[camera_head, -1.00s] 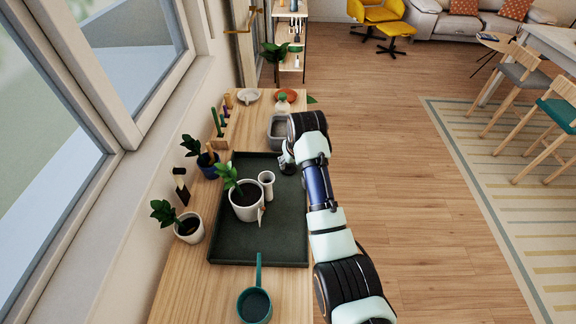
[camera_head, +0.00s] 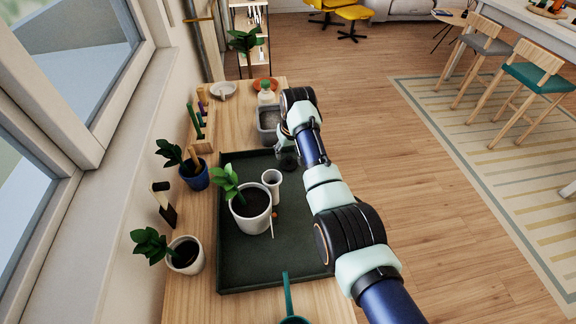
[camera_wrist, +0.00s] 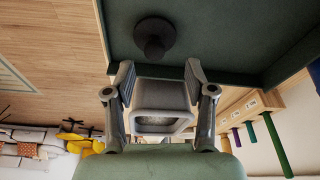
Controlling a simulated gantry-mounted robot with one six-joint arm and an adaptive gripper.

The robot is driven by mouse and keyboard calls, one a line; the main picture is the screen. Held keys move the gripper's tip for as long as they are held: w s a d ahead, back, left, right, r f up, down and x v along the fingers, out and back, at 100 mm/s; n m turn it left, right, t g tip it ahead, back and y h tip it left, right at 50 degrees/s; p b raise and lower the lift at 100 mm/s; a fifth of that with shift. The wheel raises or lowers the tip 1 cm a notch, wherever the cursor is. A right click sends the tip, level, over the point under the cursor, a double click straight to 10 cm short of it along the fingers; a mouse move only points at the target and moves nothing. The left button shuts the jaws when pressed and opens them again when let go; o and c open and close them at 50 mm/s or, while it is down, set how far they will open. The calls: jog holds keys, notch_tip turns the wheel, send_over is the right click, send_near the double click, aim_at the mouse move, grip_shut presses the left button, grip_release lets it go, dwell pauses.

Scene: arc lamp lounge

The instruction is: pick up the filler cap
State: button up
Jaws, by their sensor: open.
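A dark round piece with a raised knob (camera_wrist: 155,38), which looks like the filler cap, sits on the dark green tray (camera_wrist: 225,20) in the wrist view. My gripper (camera_wrist: 160,70) is open and empty, its two fingers spread. In the wrist view the cap shows just past the fingertips, apart from them. In the head view my gripper (camera_head: 285,148) is at the far right end of the tray (camera_head: 262,262). My arm hides part of that corner, and I cannot clearly make out the cap there.
A grey bin (camera_head: 268,120) stands just beyond the tray; it also shows between my fingers in the wrist view (camera_wrist: 160,95). A white potted plant (camera_head: 250,222) and a white cup (camera_head: 272,186) stand on the tray. Tools in a wooden rack (camera_head: 202,146) line the window side.

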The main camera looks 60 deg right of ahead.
aim_at(289, 158)
jog(key=b+x, duration=0.2)
jog(key=x, duration=0.1)
jog(key=s+b+x, duration=0.1)
jog(key=x, duration=0.1)
jog(key=shift+w+d, duration=0.1)
jog(key=shift+w+f+b, duration=0.1)
jog(key=shift+f+b, duration=0.05)
jog(key=shift+b, duration=0.15)
grip_shut()
